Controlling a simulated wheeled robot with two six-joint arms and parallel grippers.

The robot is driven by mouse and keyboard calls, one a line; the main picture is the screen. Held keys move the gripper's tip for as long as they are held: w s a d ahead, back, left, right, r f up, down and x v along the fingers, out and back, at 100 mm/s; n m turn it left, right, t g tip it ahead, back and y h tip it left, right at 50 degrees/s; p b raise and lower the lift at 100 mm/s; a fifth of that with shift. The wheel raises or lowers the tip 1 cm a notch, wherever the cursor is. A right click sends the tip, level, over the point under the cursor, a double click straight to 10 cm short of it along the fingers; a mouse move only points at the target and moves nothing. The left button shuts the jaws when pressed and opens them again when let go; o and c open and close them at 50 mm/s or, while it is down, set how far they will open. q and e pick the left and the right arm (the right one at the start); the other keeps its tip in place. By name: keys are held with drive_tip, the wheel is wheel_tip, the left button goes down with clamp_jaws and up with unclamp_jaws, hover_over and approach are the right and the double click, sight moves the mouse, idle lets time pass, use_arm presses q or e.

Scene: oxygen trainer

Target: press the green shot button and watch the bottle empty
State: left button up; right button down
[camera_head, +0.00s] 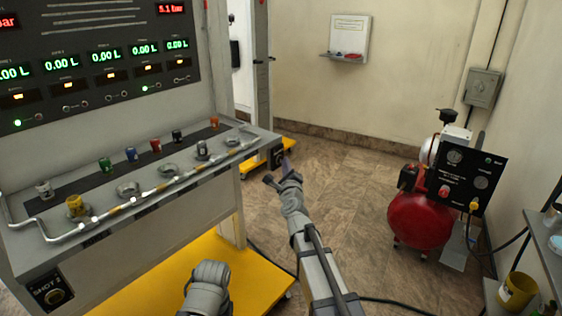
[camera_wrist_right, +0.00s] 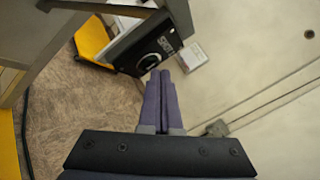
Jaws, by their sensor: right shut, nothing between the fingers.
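My right gripper (camera_head: 287,165) is shut and empty, at the right end of the trainer bench. In the wrist view its two fingers (camera_wrist_right: 164,85) lie together, tips close under a black button box (camera_wrist_right: 122,47) with a pale ring (camera_wrist_right: 149,62); I cannot tell if they touch. That box shows small in the head view (camera_head: 277,157). Another black plate (camera_head: 51,290) with a round button, marked like "SHOT 3", is on the bench's near left face. No green cap is clear on either. No bottle can be identified for certain.
The grey bench (camera_head: 190,190) carries small coloured jars and a metal pipe; its display panel (camera_head: 100,65) shows several 0.00 L readouts. A red compressor (camera_head: 420,218) stands at right. A yellow platform (camera_head: 215,270) lies below the bench.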

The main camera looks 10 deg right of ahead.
drive_tip(key=shift+s+d, duration=0.3)
drive_tip(key=shift+s, duration=0.1)
drive_tip(key=shift+s+d, duration=0.9)
drive_tip(key=shift+s, duration=0.3)
drive_tip(key=shift+s+d, duration=0.9)
drive_tip(key=shift+s, duration=0.25)
